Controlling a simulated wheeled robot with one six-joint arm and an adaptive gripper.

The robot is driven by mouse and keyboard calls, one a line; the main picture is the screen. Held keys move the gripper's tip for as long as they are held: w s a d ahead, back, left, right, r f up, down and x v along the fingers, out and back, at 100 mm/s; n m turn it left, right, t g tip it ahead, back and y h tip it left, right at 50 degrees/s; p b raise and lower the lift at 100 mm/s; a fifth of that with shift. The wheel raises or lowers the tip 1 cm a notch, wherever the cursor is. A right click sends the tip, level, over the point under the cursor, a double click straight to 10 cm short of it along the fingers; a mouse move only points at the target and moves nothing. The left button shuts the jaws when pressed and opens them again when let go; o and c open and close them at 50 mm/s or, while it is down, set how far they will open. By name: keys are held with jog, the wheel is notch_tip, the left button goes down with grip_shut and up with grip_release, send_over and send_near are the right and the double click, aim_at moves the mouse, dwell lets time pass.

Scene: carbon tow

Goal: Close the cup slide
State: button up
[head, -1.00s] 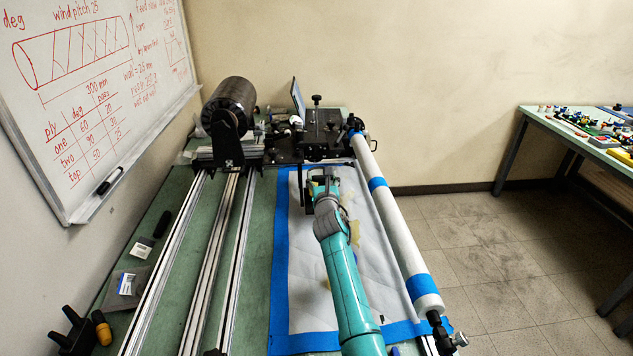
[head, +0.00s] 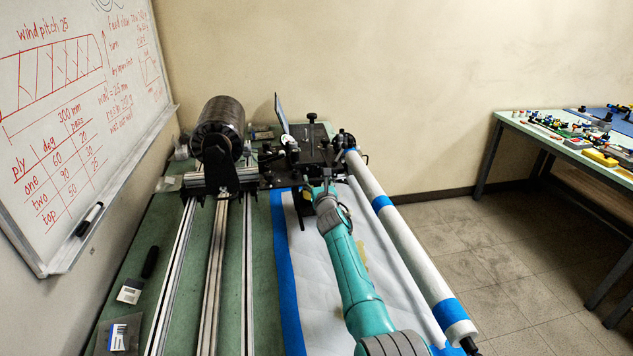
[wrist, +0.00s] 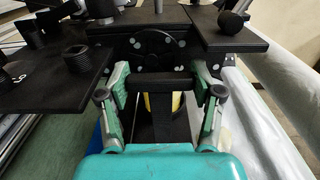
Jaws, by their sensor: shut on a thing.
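The black winding carriage (head: 305,146) stands at the far end of the rails, its plates close above my gripper. In the wrist view my gripper (wrist: 162,84) is shut on a black crossbar (wrist: 164,82), which seems to be the handle of the cup slide; its ends lie between the two green-sided fingers. Below the bar a yellow and black rounded part (wrist: 165,104) shows, partly hidden. A round black plate with bolts (wrist: 160,47) faces me just behind the bar. In the head view my gripper (head: 318,190) is at the carriage's front edge, and the bar is hidden there.
A white roller with blue bands (head: 411,238) runs along the right. Long metal rails (head: 208,270) and a dark drum (head: 219,128) lie to the left. A thin black bar (head: 298,210) hangs left of my gripper. White sheeting with blue tape (head: 284,265) lies below my arm.

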dwell(0.3)
jog(key=o, duration=1.7)
jog(key=shift+s, duration=0.1)
